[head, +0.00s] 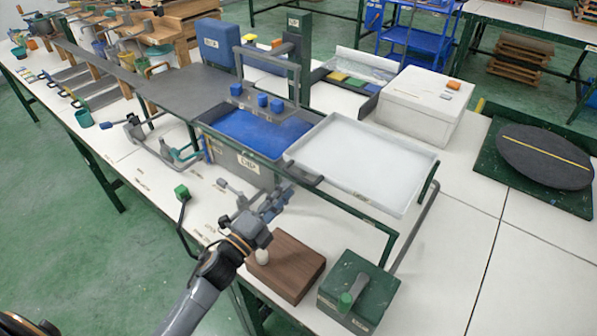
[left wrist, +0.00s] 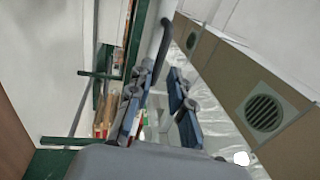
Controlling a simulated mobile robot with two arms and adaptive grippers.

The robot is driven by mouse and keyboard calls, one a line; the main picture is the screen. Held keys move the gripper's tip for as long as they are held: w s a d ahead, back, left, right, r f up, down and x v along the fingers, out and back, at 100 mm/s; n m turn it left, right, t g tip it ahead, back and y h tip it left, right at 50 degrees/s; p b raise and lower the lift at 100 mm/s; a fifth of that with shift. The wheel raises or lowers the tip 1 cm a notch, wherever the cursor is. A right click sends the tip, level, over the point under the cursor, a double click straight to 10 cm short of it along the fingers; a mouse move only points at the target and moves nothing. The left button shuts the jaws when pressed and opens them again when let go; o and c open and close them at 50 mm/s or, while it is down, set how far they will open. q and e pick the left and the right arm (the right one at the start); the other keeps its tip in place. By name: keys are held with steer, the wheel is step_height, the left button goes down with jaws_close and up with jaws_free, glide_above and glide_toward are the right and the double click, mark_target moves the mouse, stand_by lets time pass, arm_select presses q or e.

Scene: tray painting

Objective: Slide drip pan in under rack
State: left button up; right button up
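A shallow white pan (head: 365,160), which I take to be the drip pan, lies on a green frame (head: 350,211), apparently the rack's stand, to the right of the blue-filled dip tank (head: 236,165). I cannot tell a separate rack above it. A dark grey bar (head: 300,173) shows at the pan's near left corner. My left gripper (head: 277,200) is below and left of that corner. In the left wrist view my left gripper (left wrist: 166,85) has its fingers apart, with a dark curved bar (left wrist: 165,40) beyond them; contact is unclear. My right gripper is not in view.
A brown wooden block (head: 287,266) and a green box with a handle (head: 357,292) stand at the table's front. A white box (head: 424,104) is behind the pan, and a dark round turntable (head: 545,157) is at right. White table lies clear between.

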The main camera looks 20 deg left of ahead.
mark_target(298, 175)
arm_select(q)
steer(key=p+x, duration=0.1)
steer(key=x, duration=0.4)
steer(key=shift+w+r, duration=0.1)
steer(key=shift+w, duration=0.1)
steer(key=shift+w+d, duration=0.2)
steer(key=shift+w, duration=0.15)
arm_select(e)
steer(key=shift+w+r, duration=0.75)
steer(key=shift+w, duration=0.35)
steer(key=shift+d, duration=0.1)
arm_select(q)
jaws_close()
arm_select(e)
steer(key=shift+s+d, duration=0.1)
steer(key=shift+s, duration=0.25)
